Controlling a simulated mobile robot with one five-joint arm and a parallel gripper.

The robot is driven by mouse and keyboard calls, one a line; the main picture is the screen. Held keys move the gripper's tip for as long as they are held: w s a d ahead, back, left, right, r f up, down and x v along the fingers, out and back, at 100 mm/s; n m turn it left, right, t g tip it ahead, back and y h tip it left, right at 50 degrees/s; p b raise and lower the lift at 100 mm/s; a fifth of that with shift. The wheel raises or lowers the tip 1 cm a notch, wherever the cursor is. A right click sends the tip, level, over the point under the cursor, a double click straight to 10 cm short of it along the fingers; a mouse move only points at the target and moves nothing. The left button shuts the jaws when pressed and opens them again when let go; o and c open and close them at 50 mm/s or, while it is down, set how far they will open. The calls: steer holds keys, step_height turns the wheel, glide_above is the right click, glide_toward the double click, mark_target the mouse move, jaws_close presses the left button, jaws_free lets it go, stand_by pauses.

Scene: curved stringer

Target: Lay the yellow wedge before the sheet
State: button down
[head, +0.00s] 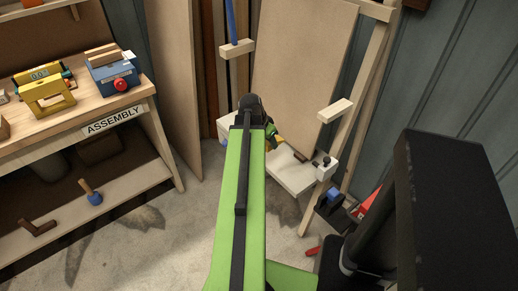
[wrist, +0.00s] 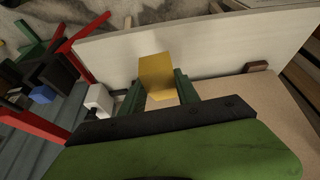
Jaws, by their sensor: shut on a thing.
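My gripper (wrist: 158,85) is shut on the yellow wedge (wrist: 157,72), which sits between the green fingers in the wrist view. In the head view the yellow wedge (head: 277,142) shows only as a small patch, mostly hidden by my arm. The tan sheet (head: 300,65) leans upright at the back; in the wrist view the sheet (wrist: 262,108) fills the lower right. A pale ledge (head: 290,176) runs along the sheet's foot, and the wedge is over this ledge (wrist: 205,42) in the wrist view. I cannot tell whether the wedge touches it.
A brown wooden piece (head: 302,157) lies on the ledge. A white block (head: 325,168) is at its right end. A wooden post (head: 350,105) with a peg (head: 335,110) stands at the right. The assembly bench (head: 75,125) holds several objects at the left.

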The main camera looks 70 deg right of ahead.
steer(key=shift+s+m, duration=0.2)
steer(key=shift+m, duration=0.2)
steer(key=w+d+f+b, duration=0.2)
steer(key=w, duration=0.1)
steer(key=w+d+f+b, duration=0.2)
steer(key=d, duration=0.1)
steer(key=w+d+f+b, duration=0.2)
steer(key=w+f+b, duration=0.1)
steer(key=shift+w+d, duration=0.15)
steer(key=shift+w, duration=0.35)
step_height(320, 180, down, 4)
steer(key=b, duration=0.4)
steer(key=shift+f, duration=0.25)
steer(key=shift+r, duration=0.25)
steer(key=shift+f, duration=0.2)
steer(key=c, duration=0.9)
jaws_free()
steer(key=shift+r, duration=0.1)
